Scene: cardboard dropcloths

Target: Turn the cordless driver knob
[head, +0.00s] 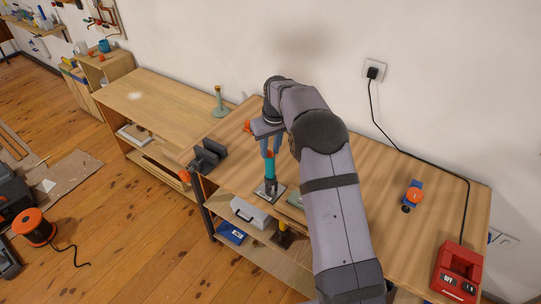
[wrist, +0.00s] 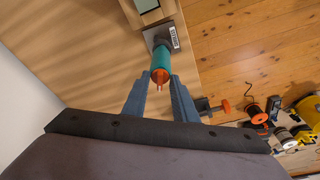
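The cordless driver (head: 271,172) is a teal cylinder standing upright on a grey square base on the workbench. Its orange top is the knob (head: 267,153). My gripper (head: 271,146) points down directly above it. In the wrist view, my gripper (wrist: 159,79) is open, with one blue-grey finger on each side of the orange knob (wrist: 160,76). Gaps show between the fingers and the knob, and nothing is gripped. The teal body (wrist: 160,58) and a labelled grey base (wrist: 162,37) lie beyond the fingertips. My arm hides part of the bench.
A dark vise (head: 208,156) stands left of the driver, and a green stand (head: 219,101) behind it. A blue and orange object (head: 413,196) and a red box marked OFF (head: 457,272) are at the right. A black cord (head: 410,152) runs from the wall outlet (head: 374,70).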

